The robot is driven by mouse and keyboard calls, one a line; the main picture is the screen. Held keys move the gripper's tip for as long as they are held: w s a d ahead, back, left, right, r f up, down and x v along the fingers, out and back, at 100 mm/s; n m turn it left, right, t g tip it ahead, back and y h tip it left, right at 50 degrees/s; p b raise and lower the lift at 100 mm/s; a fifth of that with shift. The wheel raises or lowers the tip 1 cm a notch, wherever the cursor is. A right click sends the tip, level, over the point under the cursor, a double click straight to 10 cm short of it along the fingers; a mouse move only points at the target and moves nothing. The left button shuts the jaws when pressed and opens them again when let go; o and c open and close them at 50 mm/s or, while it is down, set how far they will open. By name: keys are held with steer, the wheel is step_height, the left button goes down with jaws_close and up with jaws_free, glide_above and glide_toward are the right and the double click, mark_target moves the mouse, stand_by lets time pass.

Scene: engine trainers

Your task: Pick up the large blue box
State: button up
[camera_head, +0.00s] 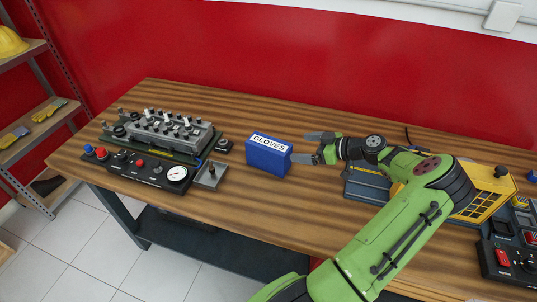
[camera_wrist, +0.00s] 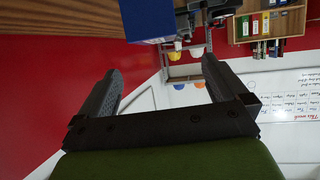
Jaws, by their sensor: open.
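The large blue box (camera_head: 266,159), with a white "GLOVES" label on its top, stands upright on the wooden table. In the wrist view the blue box (camera_wrist: 147,20) shows at the top edge, partly cut off, beyond the fingertips and not between them. My gripper (camera_head: 305,148) is just right of the box, its fingers spread and pointing left towards it. The nearer fingertip is close to the box's right edge; I cannot tell if they touch. The wrist view shows both fingers of my gripper (camera_wrist: 162,70) apart with nothing between them.
An engine trainer (camera_head: 165,134) with a gauge panel (camera_head: 135,168) stands left of the box, and a small grey tray (camera_head: 210,174) lies between them. A yellow unit (camera_head: 484,192) and control panel (camera_head: 510,258) stand at the right. The table's front middle (camera_head: 270,212) is clear.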

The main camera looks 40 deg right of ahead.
glide_toward(273, 144)
steer(key=x, duration=0.4)
steer(key=shift+s+a+f, duration=0.1)
steer(key=shift+s+a, duration=0.05)
steer(key=shift+a, duration=0.25)
steer(key=x, duration=0.5)
steer(key=shift+w+d, duration=0.25)
steer(key=shift+w, duration=0.05)
steer(key=shift+s, duration=0.1)
steer(key=shift+c, duration=0.5)
steer(key=c, duration=1.4)
steer(key=shift+c, duration=0.5)
